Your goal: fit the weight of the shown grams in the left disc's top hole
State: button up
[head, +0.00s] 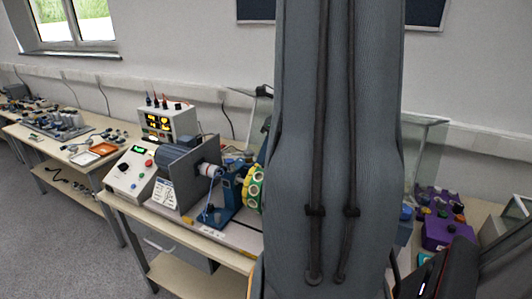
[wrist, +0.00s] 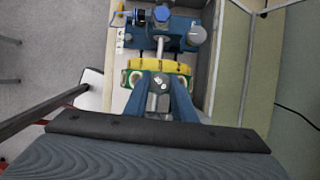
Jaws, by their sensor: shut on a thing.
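The left disc, a yellow and green ring with holes, shows partly in the head view (head: 253,189), where my arm covers much of what lies to its right. In the wrist view the disc (wrist: 172,66) lies just beyond my blue fingertips. My gripper (wrist: 160,80) is shut on a small grey metal weight (wrist: 159,84), which has a mark on its end that is too small to read. The weight is close to the disc's near rim; I cannot tell whether it touches. My gripper is hidden in the head view. The display box (head: 167,123) shows lit yellow digits, too small to read surely.
A grey motor housing (head: 183,168) and a blue bearing stand (head: 220,206) stand left of the disc. A white control box (head: 130,172) is further left. A purple box (head: 443,218) stands at right. Blue supports (wrist: 185,27) and a shaft lie beyond the disc.

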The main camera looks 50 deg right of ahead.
jog(key=shift+f, duration=0.45)
jog(key=o, duration=1.1)
jog(key=b+v, duration=0.2)
jog(key=v, duration=0.5)
jog(key=shift+s+r, duration=0.2)
jog(key=shift+r, duration=0.15)
